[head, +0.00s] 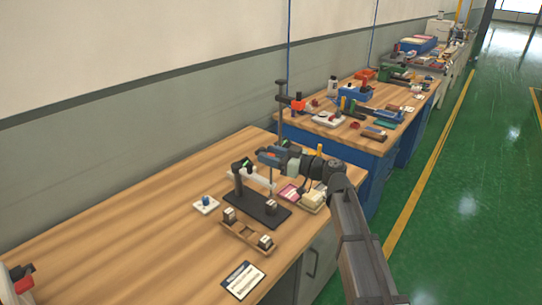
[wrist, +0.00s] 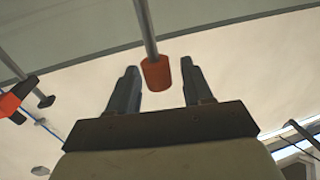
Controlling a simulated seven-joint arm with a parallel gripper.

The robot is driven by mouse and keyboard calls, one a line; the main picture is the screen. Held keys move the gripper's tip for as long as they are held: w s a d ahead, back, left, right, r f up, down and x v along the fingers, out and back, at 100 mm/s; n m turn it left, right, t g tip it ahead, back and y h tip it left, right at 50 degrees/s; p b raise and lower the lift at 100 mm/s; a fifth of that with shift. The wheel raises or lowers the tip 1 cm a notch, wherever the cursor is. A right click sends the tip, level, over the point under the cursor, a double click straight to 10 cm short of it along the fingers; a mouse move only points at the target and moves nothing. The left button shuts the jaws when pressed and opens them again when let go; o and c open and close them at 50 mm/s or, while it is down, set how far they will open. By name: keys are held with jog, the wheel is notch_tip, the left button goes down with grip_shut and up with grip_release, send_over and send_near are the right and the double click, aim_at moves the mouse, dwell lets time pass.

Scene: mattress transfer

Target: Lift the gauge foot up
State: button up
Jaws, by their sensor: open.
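In the wrist view a thin metal rod runs down from the top and ends in an orange-red cylinder (wrist: 157,74), which looks like the gauge foot. My gripper (wrist: 159,68) is open, with one dark finger on each side of the cylinder and gaps visible on both sides. In the head view my gripper (head: 262,155) is above the gauge stand's black base (head: 256,207), close to a thin upright rod (head: 271,182). The orange-red cylinder is too small or hidden to make out there. A small metal-topped block (head: 271,205) stands on the base.
A wooden holder (head: 246,238) with two small blocks stands in front of the base. A white pad with a blue knob (head: 206,204) is left, a label card (head: 243,281) nearer. The bench's left side is mostly clear.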

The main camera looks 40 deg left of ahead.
jog(key=w+d, duration=0.2)
jog(key=d, duration=1.1)
jog(key=shift+w+d, duration=0.25)
jog(key=shift+w, duration=0.1)
